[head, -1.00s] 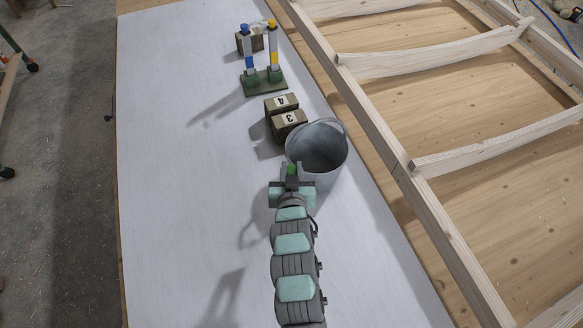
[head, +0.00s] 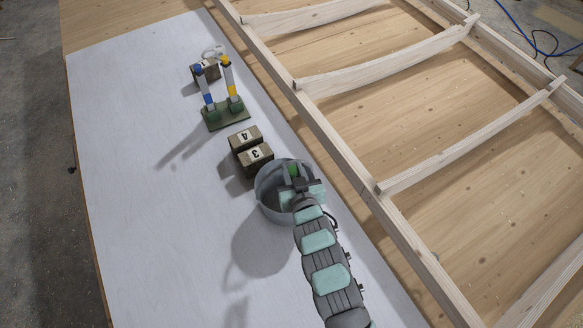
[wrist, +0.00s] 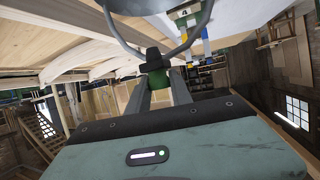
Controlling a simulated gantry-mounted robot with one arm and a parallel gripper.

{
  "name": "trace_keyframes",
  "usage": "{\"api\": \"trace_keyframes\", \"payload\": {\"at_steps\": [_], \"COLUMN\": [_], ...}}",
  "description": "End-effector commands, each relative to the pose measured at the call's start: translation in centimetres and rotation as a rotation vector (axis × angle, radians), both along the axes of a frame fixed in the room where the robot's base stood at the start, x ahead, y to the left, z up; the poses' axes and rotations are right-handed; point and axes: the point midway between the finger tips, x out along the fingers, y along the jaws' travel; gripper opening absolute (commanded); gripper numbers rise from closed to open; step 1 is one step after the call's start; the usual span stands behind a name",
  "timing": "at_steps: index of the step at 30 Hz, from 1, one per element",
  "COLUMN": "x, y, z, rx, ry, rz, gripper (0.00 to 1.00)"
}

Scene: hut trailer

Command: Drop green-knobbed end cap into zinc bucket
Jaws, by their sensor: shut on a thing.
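My gripper (head: 293,180) is shut on the green-knobbed end cap (head: 293,169). In the head view the cap's green part shows at the fingertips, over the bucket's mouth. In the wrist view, green (wrist: 176,75) and a dark piece (wrist: 152,58) show at the finger ends; the rest of the cap is hidden. The zinc bucket (head: 261,197) stands on the white tabletop, partly covered by my gripper and arm. A grey curved band of the bucket (wrist: 118,35) crosses the top of the wrist view. I cannot tell how high the cap is above the rim.
Two numbered blocks, 4 (head: 244,138) and 3 (head: 255,158), sit just beyond the bucket. Farther back is a green stand (head: 227,118) with blue and yellow posts. A wooden frame (head: 340,150) runs along the right. The left tabletop is clear.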

Motion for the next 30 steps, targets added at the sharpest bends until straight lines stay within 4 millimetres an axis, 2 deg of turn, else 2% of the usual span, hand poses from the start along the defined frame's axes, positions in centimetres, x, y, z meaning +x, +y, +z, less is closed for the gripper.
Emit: {"api": "trace_keyframes", "payload": {"at_steps": [11, 30], "x": [0.0, 0.0], "y": [0.0, 0.0], "z": [-2.0, -8.5], "rx": [0.000, -0.001], "ry": [0.002, 0.003], "rz": [0.000, 0.000], "gripper": [0.00, 0.00]}}
